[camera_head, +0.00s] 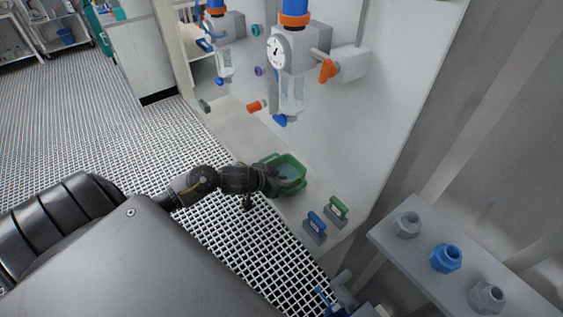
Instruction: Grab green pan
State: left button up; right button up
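The green pan (298,184) is a shallow open container on the light ledge at the foot of the white panel, near the middle of the view. My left arm reaches in from the left. My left gripper (272,183) is at the pan's left rim and overlaps it in the picture. Its fingers are dark and small here, so I cannot tell whether they are shut on the rim. My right gripper is not clearly in view.
Glass vessels with blue and orange fittings and a gauge (277,52) hang above the pan. A blue-handled block (316,226) and a green-handled block (337,209) sit right of it. A grey shelf with nuts (446,258) stands at lower right. Gridded floor lies open at left.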

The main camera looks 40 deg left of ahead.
aim_at(294, 185)
pick_arm(q)
jog(key=shift+x, duration=3.05)
jog(key=shift+s+d, duration=0.1)
jog(key=shift+d, duration=0.05)
grip_shut()
jog(key=shift+r, duration=0.1)
